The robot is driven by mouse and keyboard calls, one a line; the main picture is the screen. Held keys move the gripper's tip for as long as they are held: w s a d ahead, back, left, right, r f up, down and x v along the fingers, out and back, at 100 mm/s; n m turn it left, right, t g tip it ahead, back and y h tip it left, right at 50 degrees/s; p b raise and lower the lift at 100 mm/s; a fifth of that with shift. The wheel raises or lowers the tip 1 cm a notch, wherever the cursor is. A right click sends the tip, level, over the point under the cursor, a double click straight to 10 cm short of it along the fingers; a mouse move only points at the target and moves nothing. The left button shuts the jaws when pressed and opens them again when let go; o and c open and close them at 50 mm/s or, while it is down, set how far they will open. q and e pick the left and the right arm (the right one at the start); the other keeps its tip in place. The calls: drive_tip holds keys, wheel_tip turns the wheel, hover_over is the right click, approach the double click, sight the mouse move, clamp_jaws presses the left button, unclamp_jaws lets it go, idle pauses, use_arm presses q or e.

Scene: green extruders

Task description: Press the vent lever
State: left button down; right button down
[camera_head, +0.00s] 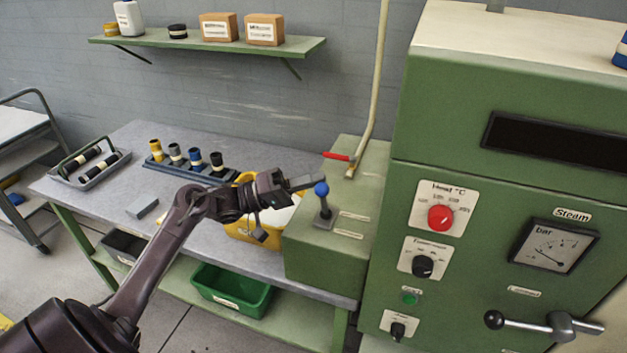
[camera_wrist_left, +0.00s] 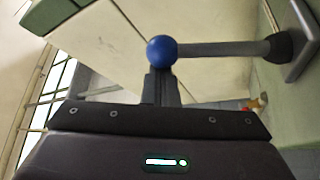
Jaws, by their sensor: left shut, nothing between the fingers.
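A lever with a blue ball knob (camera_head: 321,188) stands upright on a grey base plate on the low green box; I take it to be the vent lever, though its labels are too small to read. In the left wrist view the blue ball (camera_wrist_left: 162,51) is right at the fingertips, with its grey rod running right to the base. My left gripper (camera_head: 310,182) is shut and empty, its tips just left of the ball; it also shows in the left wrist view (camera_wrist_left: 161,80). I cannot tell whether they touch. My right gripper is out of view.
A red valve handle (camera_head: 338,156) on a pale pipe is behind the lever. The tall green machine (camera_head: 480,190) stands to the right. A yellow bin (camera_head: 243,232) lies under my left wrist. A rack of several coloured cylinders (camera_head: 190,168) is on the grey bench.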

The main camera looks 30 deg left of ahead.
use_arm(q)
drive_tip(key=shift+s+d+f+m+h+b, duration=0.1)
drive_tip(key=shift+s+f+m+h+b, duration=0.15)
drive_tip(key=shift+s+m, duration=0.2)
drive_tip(key=shift+s+d+m+h+b, duration=0.15)
drive_tip(key=shift+s+m+h, duration=0.2)
drive_tip(key=shift+m, duration=0.2)
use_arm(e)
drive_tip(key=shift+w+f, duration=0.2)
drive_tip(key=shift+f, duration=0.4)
use_arm(q)
drive_tip(key=shift+f, duration=0.1)
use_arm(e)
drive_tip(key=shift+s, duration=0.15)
